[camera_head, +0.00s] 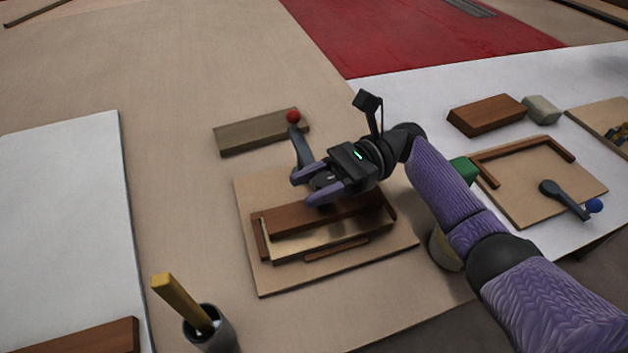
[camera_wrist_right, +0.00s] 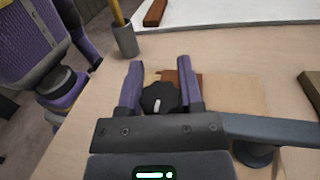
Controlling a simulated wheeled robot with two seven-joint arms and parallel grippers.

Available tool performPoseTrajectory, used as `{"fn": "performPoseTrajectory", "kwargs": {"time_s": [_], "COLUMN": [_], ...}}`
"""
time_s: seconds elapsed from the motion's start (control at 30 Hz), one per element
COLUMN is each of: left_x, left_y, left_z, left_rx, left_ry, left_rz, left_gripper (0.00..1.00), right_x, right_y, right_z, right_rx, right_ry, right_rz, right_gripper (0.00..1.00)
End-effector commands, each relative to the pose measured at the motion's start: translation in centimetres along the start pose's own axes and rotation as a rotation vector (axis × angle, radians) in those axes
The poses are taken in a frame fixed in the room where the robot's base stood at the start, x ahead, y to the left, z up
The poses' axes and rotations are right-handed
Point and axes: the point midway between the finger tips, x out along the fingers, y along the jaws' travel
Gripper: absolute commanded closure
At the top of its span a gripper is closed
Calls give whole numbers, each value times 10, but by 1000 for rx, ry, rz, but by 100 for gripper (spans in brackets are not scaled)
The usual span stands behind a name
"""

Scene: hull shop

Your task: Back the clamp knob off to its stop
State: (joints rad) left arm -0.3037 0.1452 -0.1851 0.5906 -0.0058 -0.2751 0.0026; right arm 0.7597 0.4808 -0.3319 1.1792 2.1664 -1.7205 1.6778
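The clamp knob (camera_wrist_right: 160,98) is black and lobed, with a white mark on it. In the head view my right gripper (camera_head: 308,187) reaches in from the right over the back of a plywood fixture board (camera_head: 270,278) and largely covers the knob. The fixture has brown rails (camera_head: 330,218) around a pale block. A grey lever with a red ball (camera_head: 293,117) stands just behind the gripper. My left gripper is not in view.
A flat wood block (camera_head: 250,134) lies behind the fixture. A grey cup (camera_head: 212,332) with a yellow stick stands front left. A second fixture board (camera_head: 535,205) has a blue-ball lever (camera_head: 594,206). A brown block (camera_head: 487,115) lies behind it.

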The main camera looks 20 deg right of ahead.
Motion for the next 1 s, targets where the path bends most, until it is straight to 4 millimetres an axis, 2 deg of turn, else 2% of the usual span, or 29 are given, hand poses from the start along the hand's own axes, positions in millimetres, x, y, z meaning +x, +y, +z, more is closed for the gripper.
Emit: {"fn": "performPoseTrajectory", "kwargs": {"time_s": [0.03,0.13,0.17,0.47,0.57,0.73,0.83,0.9,1.0], "left_x": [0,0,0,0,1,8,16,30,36], "left_y": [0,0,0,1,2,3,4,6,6], "left_z": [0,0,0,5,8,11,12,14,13], "left_rx": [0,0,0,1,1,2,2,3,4], "left_ry": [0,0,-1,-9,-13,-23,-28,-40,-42], "left_rz": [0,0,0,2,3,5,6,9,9], "left_gripper": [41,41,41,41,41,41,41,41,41], "right_x": [0,0,0,-3,-16,-55,-77,-88,-97], "right_y": [0,0,0,0,-1,-1,-1,-1,0], "right_z": [-1,-1,0,0,-1,-3,-4,-9,-6], "right_rx": [2,1,1,1,2,4,3,5,4], "right_ry": [0,0,0,0,1,-1,-2,3,1], "right_rz": [1,1,1,-1,-3,-5,-4,0,0], "right_gripper": [44,22,19,19,19,19,19,19,19]}}
